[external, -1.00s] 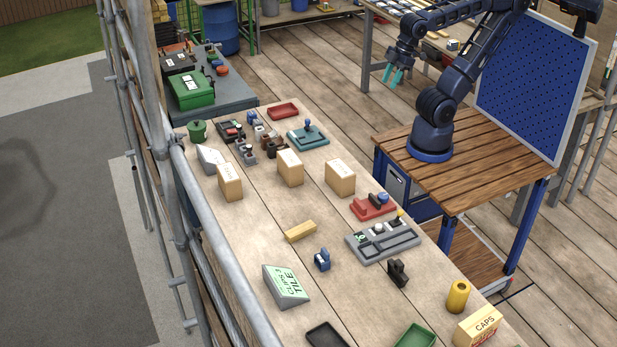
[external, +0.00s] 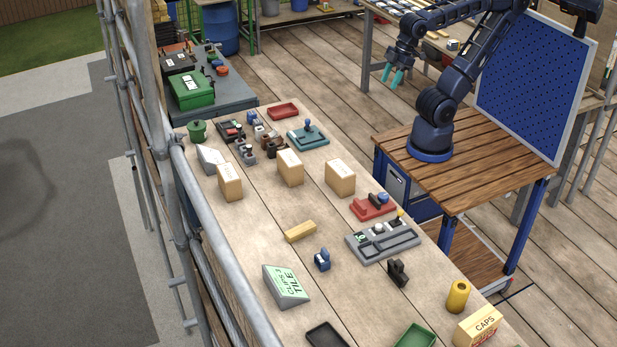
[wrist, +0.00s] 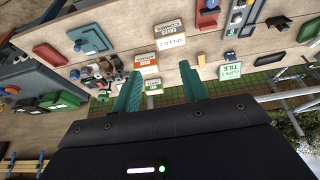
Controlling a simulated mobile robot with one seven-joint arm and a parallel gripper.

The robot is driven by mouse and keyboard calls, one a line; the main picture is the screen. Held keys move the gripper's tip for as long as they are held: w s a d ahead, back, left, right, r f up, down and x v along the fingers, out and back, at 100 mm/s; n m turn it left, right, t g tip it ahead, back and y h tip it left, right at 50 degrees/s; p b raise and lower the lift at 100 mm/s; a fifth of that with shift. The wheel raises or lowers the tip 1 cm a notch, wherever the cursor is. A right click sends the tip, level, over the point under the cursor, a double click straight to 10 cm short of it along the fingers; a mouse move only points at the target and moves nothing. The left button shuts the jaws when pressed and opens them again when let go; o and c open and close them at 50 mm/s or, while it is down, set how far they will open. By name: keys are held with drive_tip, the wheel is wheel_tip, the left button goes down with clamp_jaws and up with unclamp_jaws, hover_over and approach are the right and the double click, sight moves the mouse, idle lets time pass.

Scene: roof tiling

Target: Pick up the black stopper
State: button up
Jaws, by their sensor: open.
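A small black piece (external: 398,272), which looks like the black stopper, stands on the long wooden bench in front of the grey slotted tray. A black piece in the wrist view (wrist: 278,22) seems to be the same one, near the top right. Its exact shape is too small to tell. My gripper (external: 394,77) is raised beyond the bench, above the floor and well away from the piece. Its teal fingers are apart and empty in the wrist view (wrist: 161,86).
The grey slotted tray (external: 384,250) and a red holder (external: 372,209) sit beside the black piece. A blue piece (external: 322,260), yellow block (external: 300,231), yellow cylinder (external: 457,296) and CAPS box (external: 478,327) stand around it. Several cardboard blocks stand farther back. Scaffold poles line the left side.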

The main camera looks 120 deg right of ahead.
drive_tip(key=w+a+n+g, duration=0.1)
drive_tip(key=w+a+n, duration=0.2)
drive_tip(key=w+a, duration=0.3)
drive_tip(key=w+a+n, duration=0.2)
drive_tip(key=w+a, duration=0.1)
drive_tip(key=w, duration=0.5)
drive_tip(key=n+g, duration=0.4)
drive_tip(key=n, duration=0.9)
hover_over(399, 262)
wheel_tip(399, 262, down, 24)
drive_tip(key=shift+s+f, duration=0.1)
drive_tip(key=shift+s, duration=0.05)
drive_tip(key=shift+f, duration=0.4)
wheel_tip(399, 262, down, 4)
drive_tip(key=shift+f, duration=0.25)
drive_tip(key=shift+a+f, duration=0.1)
drive_tip(key=shift+f, duration=2.75)
